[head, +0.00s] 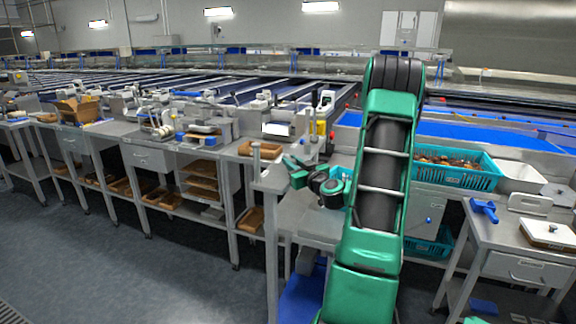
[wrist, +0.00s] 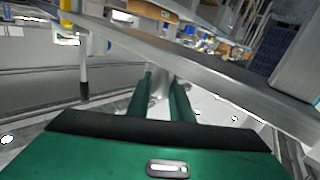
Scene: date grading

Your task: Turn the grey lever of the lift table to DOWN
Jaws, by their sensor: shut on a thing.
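My gripper (head: 292,167) reaches left from my green arm, at the corner of a steel table in the head view. In the wrist view its two green fingers (wrist: 164,98) are shut on a pale grey piece (wrist: 161,84), which I take to be the grey lever. Only a small part of it shows between the fingers. In the head view the lever cannot be made out, and no UP or DOWN marking is readable. A grey upright post (head: 256,158) stands just left of the gripper.
My arm hides much of the middle. A teal crate of dates (head: 488,180) is at the right. A blue tool (head: 484,208) lies on the right-hand table (head: 500,240). Steel benches with wooden trays (head: 203,168) stand at the left. The floor (head: 120,270) at front left is clear.

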